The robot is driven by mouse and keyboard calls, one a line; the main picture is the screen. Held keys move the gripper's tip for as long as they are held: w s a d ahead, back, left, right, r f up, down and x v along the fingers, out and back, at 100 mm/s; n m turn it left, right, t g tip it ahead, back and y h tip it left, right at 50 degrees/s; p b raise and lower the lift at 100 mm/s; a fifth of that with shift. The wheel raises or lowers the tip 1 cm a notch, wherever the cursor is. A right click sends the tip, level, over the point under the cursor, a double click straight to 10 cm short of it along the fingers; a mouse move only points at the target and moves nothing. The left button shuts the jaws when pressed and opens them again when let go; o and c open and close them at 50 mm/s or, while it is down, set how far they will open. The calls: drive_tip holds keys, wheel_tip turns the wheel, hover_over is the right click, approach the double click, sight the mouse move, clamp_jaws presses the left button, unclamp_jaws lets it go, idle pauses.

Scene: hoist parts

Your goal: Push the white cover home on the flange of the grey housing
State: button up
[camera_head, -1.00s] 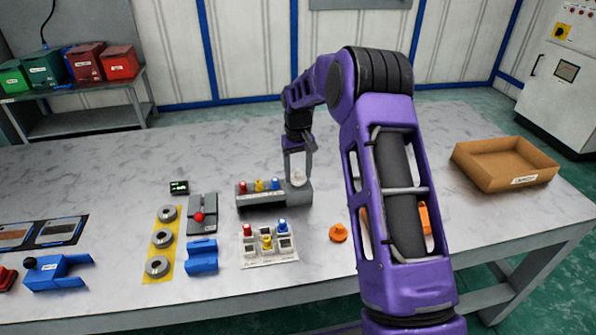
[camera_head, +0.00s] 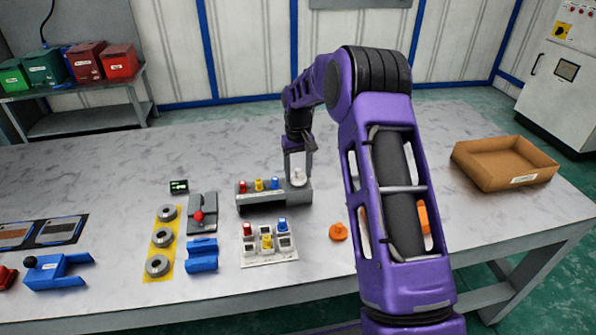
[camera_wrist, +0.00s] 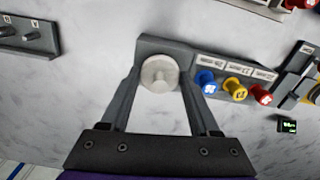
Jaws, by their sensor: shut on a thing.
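The white cover (camera_wrist: 159,74) is a round disc with a small knob, between the two fingers of my gripper (camera_wrist: 160,82). It also shows small and pale in the head view (camera_head: 298,177). The grey housing (camera_head: 262,201) is a long block on the bench, and the cover is at its right end there. In the wrist view the housing (camera_wrist: 205,60) runs right from behind the cover. My gripper (camera_head: 298,172) is shut on the cover. The flange is hidden behind the cover, and I cannot tell whether any gap is left between them.
Blue, yellow and red plugs (camera_wrist: 235,87) stand along the housing beside my right finger. A white plug tray (camera_head: 268,246) and an orange part (camera_head: 338,232) lie in front. A small display (camera_head: 179,187) stands left. A cardboard box (camera_head: 505,165) is far right. Bench behind the housing is clear.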

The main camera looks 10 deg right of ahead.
drive_tip(key=shift+f, duration=0.6)
idle(3.1)
drive_tip(key=o, duration=1.4)
drive_tip(key=shift+c, duration=0.2)
drive_tip(key=shift+r+p, duration=0.75)
drive_tip(key=shift+r, duration=2.8)
